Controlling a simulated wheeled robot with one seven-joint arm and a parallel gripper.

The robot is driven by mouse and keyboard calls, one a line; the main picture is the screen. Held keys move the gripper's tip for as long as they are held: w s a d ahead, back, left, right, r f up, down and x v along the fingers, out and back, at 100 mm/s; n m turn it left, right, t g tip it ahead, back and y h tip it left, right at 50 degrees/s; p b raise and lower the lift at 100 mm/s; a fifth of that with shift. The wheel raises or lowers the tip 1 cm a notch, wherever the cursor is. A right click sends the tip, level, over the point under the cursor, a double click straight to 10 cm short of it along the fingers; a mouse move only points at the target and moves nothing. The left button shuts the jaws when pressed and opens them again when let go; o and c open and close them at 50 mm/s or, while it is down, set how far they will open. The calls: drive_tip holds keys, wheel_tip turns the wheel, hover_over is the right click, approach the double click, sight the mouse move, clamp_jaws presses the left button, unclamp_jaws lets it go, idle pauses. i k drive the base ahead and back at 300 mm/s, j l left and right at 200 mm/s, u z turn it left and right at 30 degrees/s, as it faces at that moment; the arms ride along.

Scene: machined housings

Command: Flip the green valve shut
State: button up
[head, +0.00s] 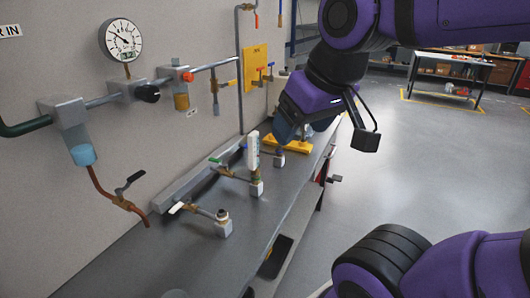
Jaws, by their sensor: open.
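The green valve handle (215,160) is a small lever on a brass valve body (227,174), low along the wall side of the grey bench (185,262). A short pipe runs from it to a pale block (256,188), with a white cylinder (253,150) standing upright above the block. My gripper (303,127) is open, pointing down over the far part of the bench, to the right of the green valve and apart from it. The fingertips are partly hard to make out against the yellow stand behind them.
A white-handled valve (177,207) sits nearer, with its own block (223,228). A black-handled valve (128,184), a pressure gauge (121,40) and pipes are on the wall. A yellow stand (291,146) is farther along the bench.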

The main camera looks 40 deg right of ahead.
sight(214, 160)
drive_tip(key=k+l, duration=0.1)
drive_tip(key=i+l, duration=0.1)
drive_tip(key=l, duration=0.3)
drive_tip(key=i+l+u, duration=0.15)
drive_tip(key=l, duration=0.25)
drive_tip(key=i+l, duration=0.2)
drive_tip(key=l, duration=0.15)
drive_tip(key=i+u, duration=0.05)
